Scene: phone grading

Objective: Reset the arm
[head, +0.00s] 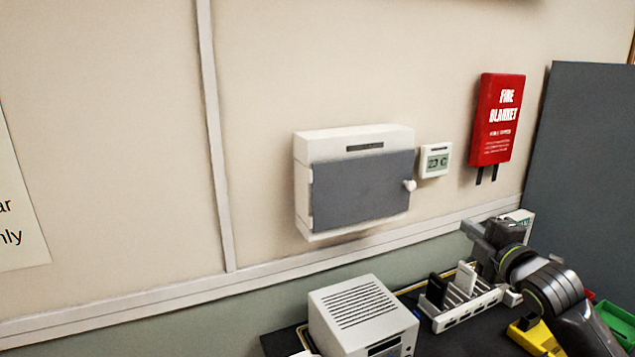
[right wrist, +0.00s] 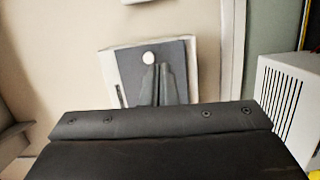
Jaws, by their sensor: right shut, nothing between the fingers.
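My right arm comes in from the lower right of the head view. Its gripper (head: 493,238) is above the back of the dark table, behind and above the white slotted rack (head: 460,315). In the right wrist view the two fingers (right wrist: 158,72) are together with nothing between them. They appear in front of the grey door of the wall box (right wrist: 110,65), but in the head view the gripper is apart from that box, to its right. My left gripper is in neither view.
The wall box (head: 353,138) has a closed grey door with a round knob (head: 410,185). A dark phone (head: 436,289) and a white phone (head: 465,278) stand in the rack. A white vented device (head: 345,300) is left of it.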

